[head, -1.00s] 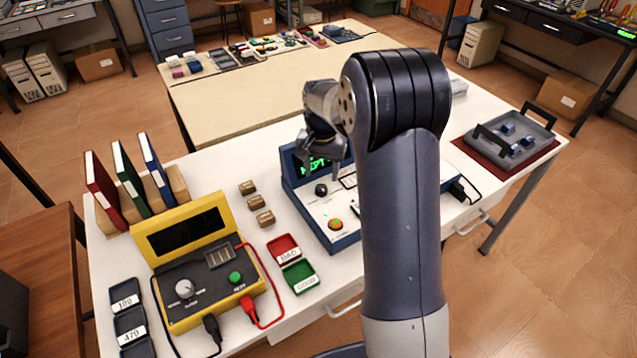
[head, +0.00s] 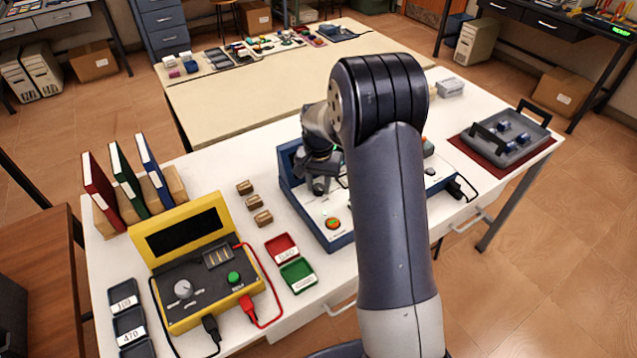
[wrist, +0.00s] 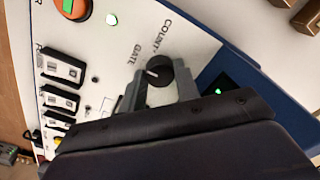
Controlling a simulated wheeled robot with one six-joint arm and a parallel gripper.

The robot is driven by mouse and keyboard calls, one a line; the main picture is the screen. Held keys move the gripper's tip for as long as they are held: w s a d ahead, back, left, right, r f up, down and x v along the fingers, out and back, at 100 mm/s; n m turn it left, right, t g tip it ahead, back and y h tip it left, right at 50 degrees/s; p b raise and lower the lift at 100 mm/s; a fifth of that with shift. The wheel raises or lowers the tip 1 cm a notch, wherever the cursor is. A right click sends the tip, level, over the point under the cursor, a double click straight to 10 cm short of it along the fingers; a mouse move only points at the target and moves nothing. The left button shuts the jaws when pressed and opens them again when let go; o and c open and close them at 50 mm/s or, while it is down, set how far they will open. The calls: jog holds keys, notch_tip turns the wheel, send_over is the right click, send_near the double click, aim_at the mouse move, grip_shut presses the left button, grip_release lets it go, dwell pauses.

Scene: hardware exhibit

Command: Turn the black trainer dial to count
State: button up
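The black trainer dial (wrist: 160,70) sits on the white panel of the blue trainer box (head: 318,238). In the wrist view it is round, with a white mark on its left side, towards the GATE label (wrist: 137,56). The COUNT label (wrist: 160,36) is further up. My gripper (wrist: 159,88) is open, with one finger on each side of the dial. The right finger seems slightly apart from it; contact on the left is unclear. In the head view my gripper (head: 319,177) is low over the dial, and my arm hides part of the box.
Left of the trainer stand small red (head: 282,247) and green trays (head: 298,274) and a yellow tester (head: 208,290). A grey tray (head: 510,145) lies right.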

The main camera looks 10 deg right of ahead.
jog(key=c, duration=0.4)
jog(key=shift+m, duration=0.3)
jog(key=shift+c, duration=0.2)
jog(key=m+b, duration=0.1)
jog(key=m, duration=0.2)
jog(key=shift+m, duration=2.6)
jog(key=o, duration=1)
